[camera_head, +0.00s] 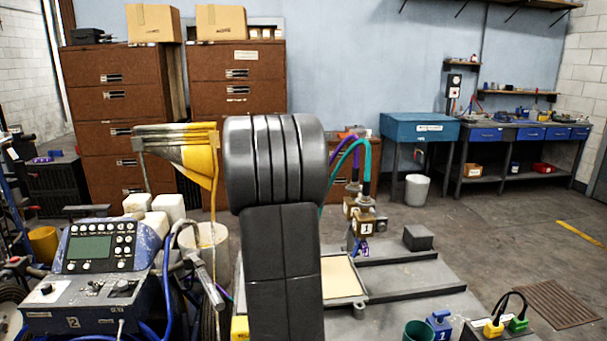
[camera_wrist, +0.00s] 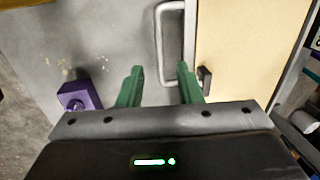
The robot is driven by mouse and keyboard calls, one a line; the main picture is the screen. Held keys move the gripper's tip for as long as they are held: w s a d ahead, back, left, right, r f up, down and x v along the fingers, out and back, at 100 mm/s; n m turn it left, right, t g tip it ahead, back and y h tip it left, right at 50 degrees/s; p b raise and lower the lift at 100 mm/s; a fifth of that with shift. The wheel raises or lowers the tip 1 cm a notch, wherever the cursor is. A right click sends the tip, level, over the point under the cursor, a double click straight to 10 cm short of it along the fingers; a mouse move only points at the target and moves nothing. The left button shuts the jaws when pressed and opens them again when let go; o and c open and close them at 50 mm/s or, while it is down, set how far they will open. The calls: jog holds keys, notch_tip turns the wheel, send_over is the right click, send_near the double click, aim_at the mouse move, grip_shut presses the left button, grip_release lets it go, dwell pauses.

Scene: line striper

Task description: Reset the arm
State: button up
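My arm shows as a thick dark column in the middle of the head view; my gripper is hidden there. In the wrist view my gripper (camera_wrist: 160,72) has two green fingers standing apart, with nothing held. A grey bar handle (camera_wrist: 161,45) lies beyond the fingertips, its lower end showing in the gap between them. I cannot tell how far away it is. The handle lies by the edge of a cream panel (camera_wrist: 235,50) on a grey surface (camera_wrist: 110,30).
A purple block (camera_wrist: 78,97) lies left of the fingers. The striper's control console (camera_head: 90,250) stands left of my arm. A grey platform (camera_head: 400,285) with brass valves (camera_head: 364,222) and hoses is right. A green cup (camera_head: 418,331) stands in front. Floor further right is mostly clear.

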jog(key=f, duration=0.4)
jog(key=w+f, duration=0.1)
jog(key=shift+f, duration=0.4)
jog(key=d, duration=0.3)
jog(key=shift+w+d+f+p, duration=0.1)
jog(key=shift+w+f+p, duration=0.05)
jog(key=shift+w+p, duration=0.2)
jog(key=shift+w+d, duration=0.1)
jog(key=shift+d, duration=0.7)
